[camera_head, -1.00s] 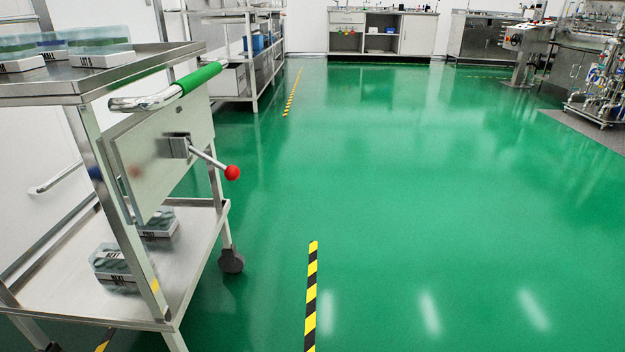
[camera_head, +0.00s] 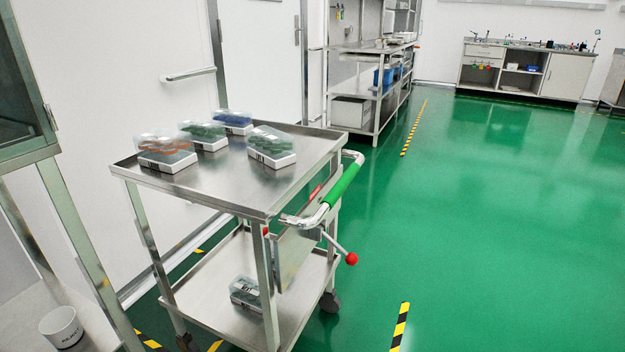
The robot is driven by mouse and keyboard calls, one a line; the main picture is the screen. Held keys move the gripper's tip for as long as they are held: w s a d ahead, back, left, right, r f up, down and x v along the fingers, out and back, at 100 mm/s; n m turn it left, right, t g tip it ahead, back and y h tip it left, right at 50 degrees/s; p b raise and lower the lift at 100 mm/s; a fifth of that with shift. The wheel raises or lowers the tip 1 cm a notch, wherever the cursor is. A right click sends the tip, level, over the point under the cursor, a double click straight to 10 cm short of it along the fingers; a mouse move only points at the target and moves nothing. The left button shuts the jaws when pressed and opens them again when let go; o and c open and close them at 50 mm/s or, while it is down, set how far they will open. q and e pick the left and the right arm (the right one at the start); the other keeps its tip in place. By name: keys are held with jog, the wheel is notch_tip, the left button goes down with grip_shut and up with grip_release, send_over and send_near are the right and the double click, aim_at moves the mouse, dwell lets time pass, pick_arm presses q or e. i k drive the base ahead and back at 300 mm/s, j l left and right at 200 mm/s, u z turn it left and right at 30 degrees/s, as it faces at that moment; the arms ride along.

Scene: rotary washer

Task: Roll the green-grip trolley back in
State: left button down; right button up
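The steel trolley (camera_head: 225,183) stands left of the middle in the head view, close to the white wall. Its push handle has a green grip (camera_head: 342,186) and faces right. Below the handle a lever with a red knob (camera_head: 351,259) sticks out from a panel on the trolley's end. Several clear-lidded boxes, one with orange contents (camera_head: 166,152), stand on the top shelf. At least one more box (camera_head: 245,291) is on the lower shelf. Neither of my grippers is in the view.
Yellow-black floor tape (camera_head: 400,326) lies right of the trolley, with more beside its wheels. A steel frame with a white cup (camera_head: 61,327) stands at the left. Shelving (camera_head: 375,95) stands behind. The green floor (camera_head: 500,230) at the right is clear.

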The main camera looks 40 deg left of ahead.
aim_at(228, 178)
jog(key=u, duration=1.55)
jog(key=l+z, duration=0.1)
jog(key=l, duration=0.35)
jog(key=i, duration=0.05)
